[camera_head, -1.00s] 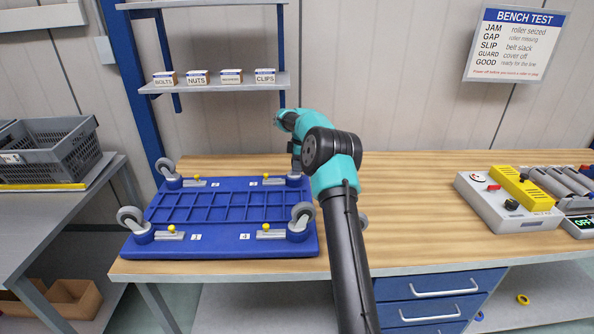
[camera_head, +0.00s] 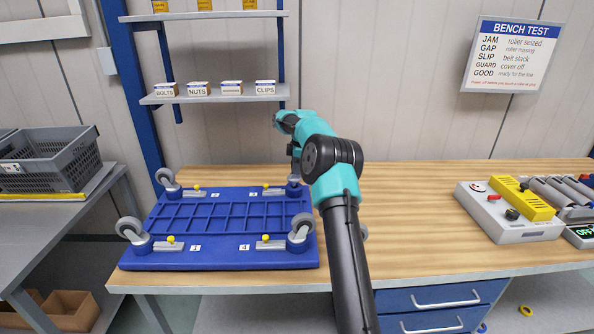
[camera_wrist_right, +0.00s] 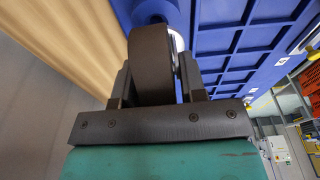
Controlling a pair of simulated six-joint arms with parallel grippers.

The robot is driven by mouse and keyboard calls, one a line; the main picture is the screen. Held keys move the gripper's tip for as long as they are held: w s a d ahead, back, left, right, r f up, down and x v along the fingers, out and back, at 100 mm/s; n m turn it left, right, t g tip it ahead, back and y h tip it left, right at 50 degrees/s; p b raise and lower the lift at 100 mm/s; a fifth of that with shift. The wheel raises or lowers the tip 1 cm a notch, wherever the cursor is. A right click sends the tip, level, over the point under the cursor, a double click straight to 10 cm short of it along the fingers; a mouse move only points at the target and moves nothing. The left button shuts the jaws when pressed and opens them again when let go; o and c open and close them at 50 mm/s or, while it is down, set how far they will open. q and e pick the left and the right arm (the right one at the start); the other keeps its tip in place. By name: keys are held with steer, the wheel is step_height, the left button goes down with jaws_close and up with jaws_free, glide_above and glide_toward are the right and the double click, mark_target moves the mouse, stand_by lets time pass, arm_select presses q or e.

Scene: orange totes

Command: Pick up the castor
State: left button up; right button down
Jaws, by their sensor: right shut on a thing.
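A blue dolly (camera_head: 220,259) lies on the wooden bench with castors at its corners: back left (camera_head: 166,180), front left (camera_head: 131,230) and front right (camera_head: 301,230). My right gripper (camera_head: 294,165) is at the back right corner. In the right wrist view the right gripper (camera_wrist_right: 158,85) is shut on a castor (camera_wrist_right: 151,62), its dark wheel between the fingers. The castor's mount is by the blue dolly underside; whether it is still seated cannot be told. A grey round edge (camera_head: 364,232) shows beside my right arm, mostly hidden. My left gripper is not in view.
Yellow-knobbed clamps (camera_head: 265,240) sit near the dolly's corners. A shelf (camera_head: 215,96) with small labelled boxes stands behind. A roller test unit (camera_head: 512,210) is at the right. The bench between my arm and that unit is clear. A grey crate (camera_head: 50,160) is at the left.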

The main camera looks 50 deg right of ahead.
steer(key=s+a+r, duration=0.1)
steer(key=s+a, duration=0.9)
steer(key=a, duration=0.1)
steer(key=shift+s+a+r, duration=0.15)
steer(key=shift+a+r, duration=0.1)
steer(key=shift+a, duration=0.1)
stand_by(0.5)
steer(key=w+a+r+m, duration=0.1)
steer(key=a+r+m, duration=0.1)
steer(key=a, duration=1)
steer(key=w+a+r+m+h, duration=0.1)
steer(key=a+m, duration=0.3)
steer(key=a, duration=0.9)
steer(key=w+a+r+m, duration=0.3)
steer(key=a, duration=1)
steer(key=shift+w+r+t, duration=0.15)
steer(key=shift+w+t, duration=0.05)
steer(key=shift+t, duration=0.1)
steer(key=shift+d, duration=0.1)
